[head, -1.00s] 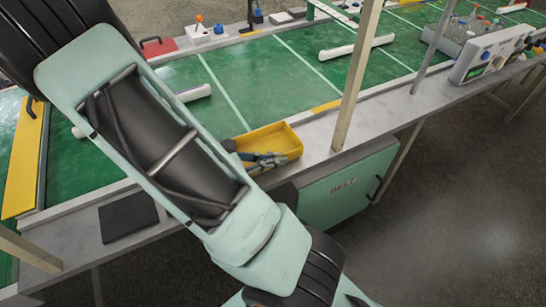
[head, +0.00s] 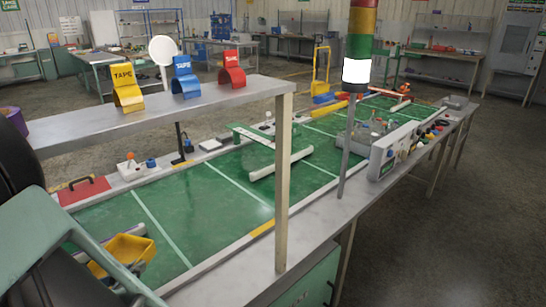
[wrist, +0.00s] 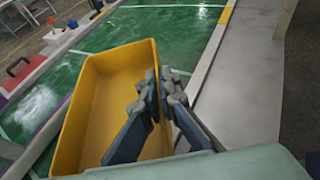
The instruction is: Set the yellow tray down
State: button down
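The yellow tray (wrist: 85,115) is an empty open box and fills the left middle of the wrist view. My gripper (wrist: 158,88) is closed over its right wall, with one dark finger inside the tray and the other outside. In the head view the tray (head: 128,247) shows at the lower left, over the green bench mat (head: 215,205), partly hidden by my arm. I cannot tell whether its underside touches the mat.
A red plate with a black handle (head: 82,190) lies at the mat's far edge. A post (head: 283,180) carries a shelf (head: 200,98) with tape holders above the bench. A stack light (head: 358,60) stands further right. The mat right of the tray is clear.

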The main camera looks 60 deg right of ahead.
jog(key=w+a+n+t+p, duration=0.1)
jog(key=a, duration=0.1)
jog(key=w+a+r+n+t+y+p, duration=0.1)
jog(key=w+a, duration=0.1)
jog(key=a, duration=0.1)
jog(key=w+a+r+t+p, duration=0.1)
jog(key=a, duration=0.1)
jog(key=shift+w+a+r+n+y, duration=0.2)
jog(key=shift+w+n+y, duration=0.1)
jog(key=shift+w+n, duration=0.1)
jog(key=a+r+p, duration=0.1)
jog(key=p, duration=0.1)
jog(key=a+p, duration=0.1)
jog(key=p, duration=0.1)
jog(key=shift+w+r+n+t+p, duration=0.3)
jog(key=shift+w+r+p, duration=0.05)
jog(key=r+p, duration=0.1)
jog(key=p, duration=0.1)
jog(key=r+p, duration=0.1)
jog(key=p, duration=0.2)
jog(key=r+p, duration=0.1)
jog(key=p, duration=0.1)
jog(key=shift+s+p, duration=0.25)
jog(key=shift+p, duration=0.1)
jog(key=p, duration=0.2)
jog(key=r+p, duration=0.1)
jog(key=shift+s+d+r+p, duration=0.1)
jog(key=shift+s+r+p, duration=0.05)
jog(key=shift+s+p, duration=0.2)
